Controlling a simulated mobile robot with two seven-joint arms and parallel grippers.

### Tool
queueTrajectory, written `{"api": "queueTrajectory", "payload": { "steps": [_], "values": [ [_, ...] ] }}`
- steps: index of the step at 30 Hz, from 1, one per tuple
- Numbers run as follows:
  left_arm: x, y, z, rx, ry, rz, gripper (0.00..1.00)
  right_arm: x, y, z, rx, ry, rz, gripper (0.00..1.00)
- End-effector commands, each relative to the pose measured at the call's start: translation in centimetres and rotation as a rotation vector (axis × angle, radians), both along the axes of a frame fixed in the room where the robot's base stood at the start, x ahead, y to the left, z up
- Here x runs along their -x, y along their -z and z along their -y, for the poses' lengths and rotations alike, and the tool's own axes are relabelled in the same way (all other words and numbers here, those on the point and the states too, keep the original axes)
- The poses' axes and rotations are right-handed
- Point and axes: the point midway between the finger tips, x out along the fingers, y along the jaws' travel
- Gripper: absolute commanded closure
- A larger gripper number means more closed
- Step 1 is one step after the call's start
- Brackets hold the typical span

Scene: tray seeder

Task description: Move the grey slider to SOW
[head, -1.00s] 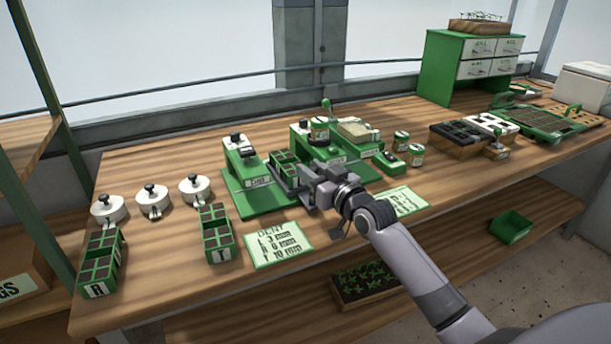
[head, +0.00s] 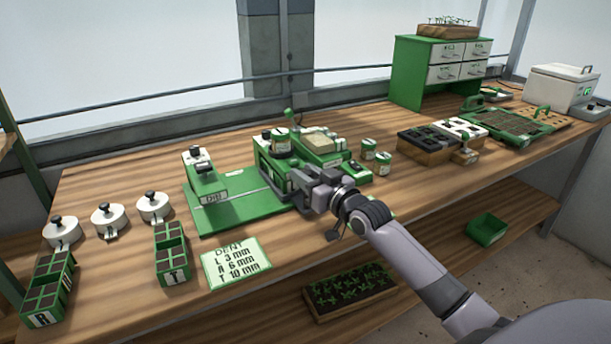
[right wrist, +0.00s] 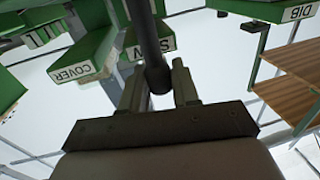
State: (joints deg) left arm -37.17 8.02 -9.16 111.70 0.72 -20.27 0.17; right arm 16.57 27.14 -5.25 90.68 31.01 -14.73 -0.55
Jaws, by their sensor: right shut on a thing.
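The green machine base (head: 232,213) carries the DIB station (head: 203,182) at its left and taller green stations at its right. My right gripper (head: 312,190) is at the front of the right-hand stations, to the right of DIB. In the right wrist view its fingers (right wrist: 158,88) are shut around the end of a dark rod (right wrist: 148,40), apparently the grey slider's handle. The SOW label (right wrist: 132,52) shows right behind that rod, partly hidden. The COVER label (right wrist: 72,74) is to its left. The slider's body is mostly hidden by my gripper. My left gripper is not in view.
A DENT card (head: 237,262) and green cell trays (head: 172,258) lie in front, left of my right arm. White lidded pots (head: 108,217) stand at the left. Small tins (head: 383,163) and seed trays (head: 425,143) are to the right.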

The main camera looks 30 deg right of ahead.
Motion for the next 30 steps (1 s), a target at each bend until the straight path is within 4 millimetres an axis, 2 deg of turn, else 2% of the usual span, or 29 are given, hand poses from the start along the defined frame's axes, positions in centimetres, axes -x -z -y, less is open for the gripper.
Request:
{"api": "queueTrajectory", "payload": {
  "steps": [8, 9, 10, 21, 26, 30],
  "values": [
    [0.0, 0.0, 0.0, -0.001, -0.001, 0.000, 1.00, 0.0, 0.0, 0.0, 0.000, 0.000, 0.000, 1.00],
    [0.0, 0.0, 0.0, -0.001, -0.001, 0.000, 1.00, 0.0, 0.0, 0.0, 0.000, 0.000, 0.000, 0.60],
    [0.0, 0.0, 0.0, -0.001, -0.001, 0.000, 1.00, 0.0, 0.0, 0.0, 0.000, 0.000, 0.000, 0.51],
    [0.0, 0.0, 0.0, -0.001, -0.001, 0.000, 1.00, 0.3, 0.0, 0.0, 0.000, -0.001, 0.000, 0.51],
    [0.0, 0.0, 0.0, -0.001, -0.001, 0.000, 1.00, 1.8, 0.1, 0.2, -0.001, 0.000, -0.001, 0.51],
    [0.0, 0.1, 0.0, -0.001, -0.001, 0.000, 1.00, 3.7, 0.1, 0.3, 0.000, -0.001, -0.002, 0.51]
  ]
}}
